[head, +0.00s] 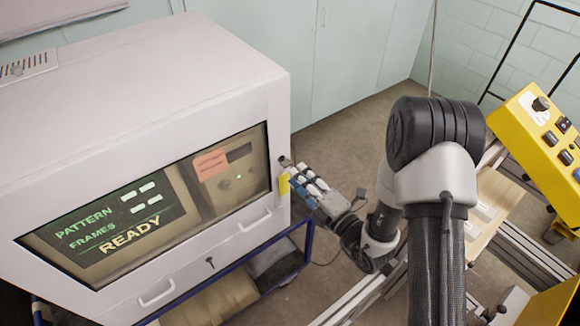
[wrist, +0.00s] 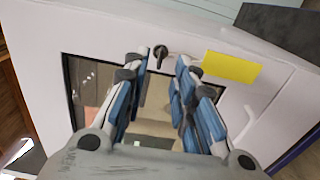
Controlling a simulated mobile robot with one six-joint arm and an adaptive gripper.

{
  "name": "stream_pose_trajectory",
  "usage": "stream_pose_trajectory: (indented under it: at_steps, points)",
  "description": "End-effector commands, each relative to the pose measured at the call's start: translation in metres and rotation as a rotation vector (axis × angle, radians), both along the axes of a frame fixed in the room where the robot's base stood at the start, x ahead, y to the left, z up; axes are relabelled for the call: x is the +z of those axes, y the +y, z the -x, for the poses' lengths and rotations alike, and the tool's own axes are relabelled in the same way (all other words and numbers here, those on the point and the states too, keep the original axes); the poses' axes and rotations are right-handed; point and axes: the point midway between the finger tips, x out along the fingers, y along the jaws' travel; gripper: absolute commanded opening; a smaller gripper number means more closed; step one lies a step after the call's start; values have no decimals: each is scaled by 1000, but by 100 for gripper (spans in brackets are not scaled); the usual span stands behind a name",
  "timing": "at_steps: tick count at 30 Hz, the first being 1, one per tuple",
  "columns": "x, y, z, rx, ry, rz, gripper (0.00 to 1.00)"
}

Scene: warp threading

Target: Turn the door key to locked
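The door key (wrist: 160,52) is a small dark key in a round lock on the white door face. Its bow points down in the wrist view, beside a yellow label (wrist: 231,66). In the head view the dark key (head: 285,161) shows at the cabinet's right edge, partly hidden by the fingers, with the yellow label (head: 284,184) below it. My gripper (wrist: 162,64) is open, its blue fingers on either side of the key in the picture. I cannot tell whether they touch it. The head view shows my gripper (head: 296,176) close to the cabinet edge.
The white cabinet (head: 130,85) has a window over a screen (head: 120,220) reading "PATTERN FRAMES READY". Handles (head: 157,293) and another dark key-like part (head: 210,263) sit below it. A yellow control box (head: 545,150) stands at right. Open floor (head: 335,130) lies behind my gripper.

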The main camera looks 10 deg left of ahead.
Motion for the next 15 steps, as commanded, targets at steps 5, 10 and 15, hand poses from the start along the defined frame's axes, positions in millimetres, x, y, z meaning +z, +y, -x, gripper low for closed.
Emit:
stream_pose_trajectory:
  at_steps: [5,10,15]
  points:
    - [0,25,-21,2,-3,1,25]
    - [0,36,-32,1,-1,2,25]
    - [0,39,-35,0,1,1,25]
